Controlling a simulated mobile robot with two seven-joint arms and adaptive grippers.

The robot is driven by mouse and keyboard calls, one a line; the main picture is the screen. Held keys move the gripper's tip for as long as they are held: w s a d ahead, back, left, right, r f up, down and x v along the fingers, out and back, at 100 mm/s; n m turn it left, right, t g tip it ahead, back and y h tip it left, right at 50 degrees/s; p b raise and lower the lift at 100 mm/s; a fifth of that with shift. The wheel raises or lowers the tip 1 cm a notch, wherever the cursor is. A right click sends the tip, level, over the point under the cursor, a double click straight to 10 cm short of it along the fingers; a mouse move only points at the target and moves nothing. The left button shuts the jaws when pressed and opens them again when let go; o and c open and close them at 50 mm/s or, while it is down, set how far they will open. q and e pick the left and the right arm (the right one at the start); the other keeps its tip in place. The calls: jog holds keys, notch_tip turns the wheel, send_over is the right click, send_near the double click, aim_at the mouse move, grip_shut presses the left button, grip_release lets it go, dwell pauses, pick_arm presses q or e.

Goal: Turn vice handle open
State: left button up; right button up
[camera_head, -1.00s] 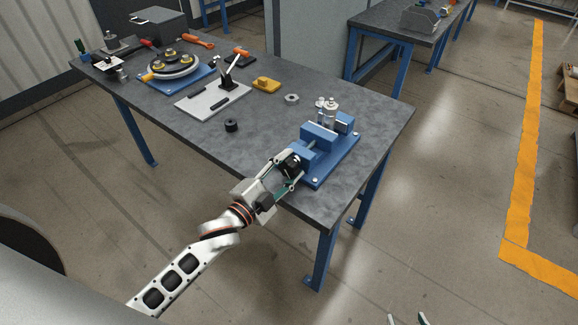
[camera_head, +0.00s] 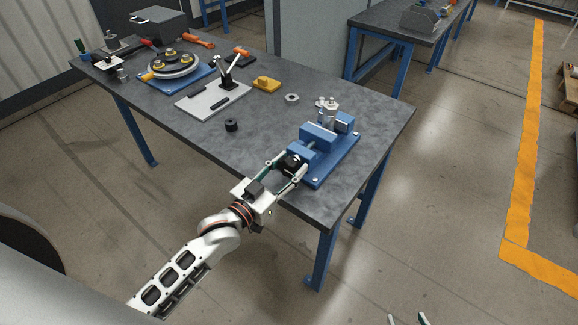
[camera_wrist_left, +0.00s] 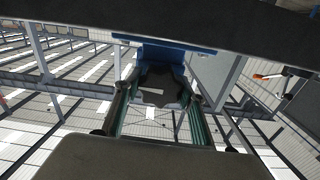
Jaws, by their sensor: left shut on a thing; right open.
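The blue vice (camera_head: 320,135) is fixed at the near right corner of the workbench, with metal coupler parts (camera_head: 327,112) standing at its jaws. Its dark handle (camera_head: 294,161) is at the end facing my arm. My left gripper (camera_head: 290,168) is shut on this handle, one finger on each side. In the left wrist view the dark handle (camera_wrist_left: 161,87) sits between the two fingers, with the blue vice (camera_wrist_left: 160,52) behind it. My right gripper (camera_head: 406,319) shows only as fingertips at the bottom edge, apart and empty.
The grey workbench (camera_head: 255,150) also carries a black ring (camera_head: 231,125), a metal nut (camera_head: 292,98), a yellow block (camera_head: 266,83), a white plate with a lever (camera_head: 213,99) and a round fixture on a blue base (camera_head: 172,66).

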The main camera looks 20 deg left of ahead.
pick_arm(q)
jog(key=n, duration=0.4)
jog(key=shift+n, duration=0.3)
jog(key=n, duration=0.4)
jog(key=shift+n, duration=0.3)
jog(key=n, duration=0.4)
jog(key=shift+n, duration=0.3)
jog(key=n, duration=0.4)
jog(key=shift+n, duration=0.3)
jog(key=o, duration=1.1)
jog(key=shift+d, duration=0.1)
jog(key=shift+s+f, duration=0.1)
jog(key=shift+s, duration=0.05)
